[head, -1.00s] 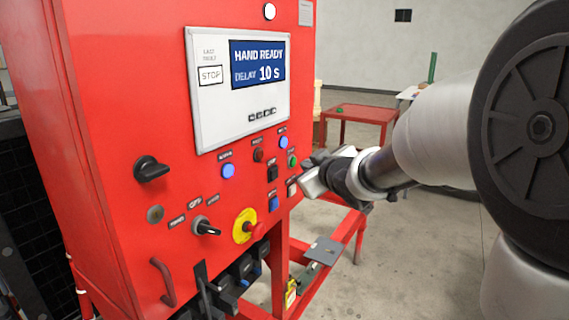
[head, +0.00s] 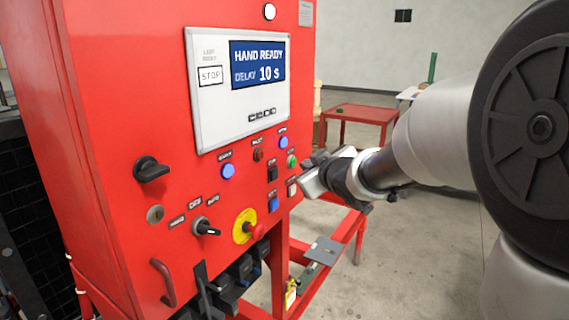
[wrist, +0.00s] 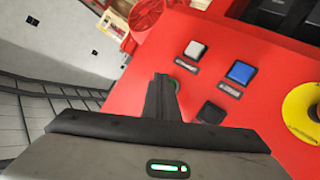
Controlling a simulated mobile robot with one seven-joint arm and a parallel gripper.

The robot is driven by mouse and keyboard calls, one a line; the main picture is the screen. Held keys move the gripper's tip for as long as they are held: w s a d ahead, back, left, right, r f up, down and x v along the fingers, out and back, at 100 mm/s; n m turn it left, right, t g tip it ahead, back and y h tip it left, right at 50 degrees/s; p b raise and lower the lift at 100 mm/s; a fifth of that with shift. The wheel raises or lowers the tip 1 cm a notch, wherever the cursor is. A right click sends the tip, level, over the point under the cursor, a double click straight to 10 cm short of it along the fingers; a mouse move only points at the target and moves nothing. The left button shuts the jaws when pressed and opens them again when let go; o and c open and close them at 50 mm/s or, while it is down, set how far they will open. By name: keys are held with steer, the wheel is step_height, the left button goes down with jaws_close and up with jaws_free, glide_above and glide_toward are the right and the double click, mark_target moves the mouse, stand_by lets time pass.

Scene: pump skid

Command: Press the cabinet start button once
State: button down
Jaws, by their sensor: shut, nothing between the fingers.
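The red cabinet (head: 120,80) fills the left of the head view, with its display reading HAND READY, DELAY 10 s. A green button (head: 292,160) is at the panel's right side, with a white button (head: 292,189) below it. The button labels are too small to read surely. My gripper (head: 308,180) is shut and empty, close to the panel's right edge beside these buttons. In the wrist view, its closed fingers (wrist: 162,98) point at the red panel, left of a white button (wrist: 195,50) and a black button (wrist: 211,112). Contact cannot be told.
A blue button (head: 273,204) and a black button (head: 272,174) are near the white one. A red emergency stop on a yellow plate (head: 243,227) is lower left. A selector switch (head: 205,228) and a handle (head: 163,282) project from the panel. A red table (head: 350,112) stands behind.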

steer(key=shift+a, duration=0.1)
stand_by(0.5)
steer(key=shift+w+a, duration=0.25)
steer(key=shift+w+a+b, duration=0.25)
steer(key=shift+a+b, duration=0.15)
steer(key=shift+b, duration=0.15)
stand_by(0.5)
steer(key=shift+s+d, duration=0.1)
steer(key=shift+d, duration=0.05)
steer(key=shift+s+d+p, duration=0.45)
steer(key=shift+d+p, duration=0.1)
steer(key=shift+p, duration=0.05)
steer(key=s+d+p, duration=0.1)
steer(key=d, duration=0.1)
steer(key=s+d+p, duration=0.2)
stand_by(0.5)
